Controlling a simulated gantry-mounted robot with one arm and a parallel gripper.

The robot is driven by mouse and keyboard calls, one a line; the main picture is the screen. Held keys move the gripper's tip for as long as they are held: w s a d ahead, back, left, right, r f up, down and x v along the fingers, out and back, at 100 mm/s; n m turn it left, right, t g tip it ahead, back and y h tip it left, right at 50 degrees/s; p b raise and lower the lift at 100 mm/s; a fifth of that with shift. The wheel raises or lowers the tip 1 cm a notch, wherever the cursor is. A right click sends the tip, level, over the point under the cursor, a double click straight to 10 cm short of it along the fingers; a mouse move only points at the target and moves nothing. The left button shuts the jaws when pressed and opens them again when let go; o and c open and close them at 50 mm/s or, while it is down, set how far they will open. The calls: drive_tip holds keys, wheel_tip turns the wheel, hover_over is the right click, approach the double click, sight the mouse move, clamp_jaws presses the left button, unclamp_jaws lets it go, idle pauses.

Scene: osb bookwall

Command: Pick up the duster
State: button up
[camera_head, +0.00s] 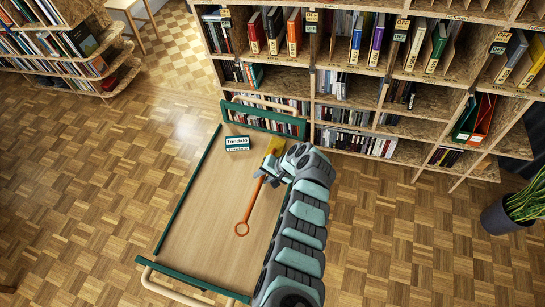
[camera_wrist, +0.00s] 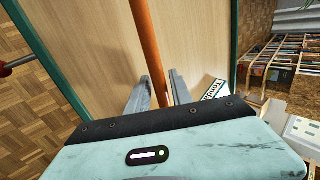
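The duster has a long orange handle (camera_head: 249,205) with a ring at its near end and a yellow head (camera_head: 275,146). It lies on the wooden bed of a green-framed cart (camera_head: 205,205), its head toward the bookshelf. My gripper (camera_head: 268,171) is over the handle's upper part, close to the head. In the wrist view my gripper (camera_wrist: 159,80) is open, and the orange handle (camera_wrist: 149,45) runs between its two grey fingers with gaps on both sides. I cannot tell if the fingertips reach down beside the handle. The head is hidden in the wrist view.
A white and green box (camera_head: 237,144) lies on the cart left of the duster head. It also shows in the wrist view (camera_wrist: 214,90). A tall bookshelf (camera_head: 365,92) stands behind the cart's green end rail (camera_head: 262,119). A potted plant (camera_head: 505,214) stands far right. The cart's left half is mostly bare.

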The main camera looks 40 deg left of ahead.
drive_tip(key=shift+c, duration=0.4)
clamp_jaws()
drive_tip(key=shift+r, duration=0.15)
wheel_tip(320, 180, up, 20)
drive_tip(key=p, duration=0.2)
idle(0.5)
drive_tip(key=shift+c, duration=1.1)
unclamp_jaws()
clamp_jaws()
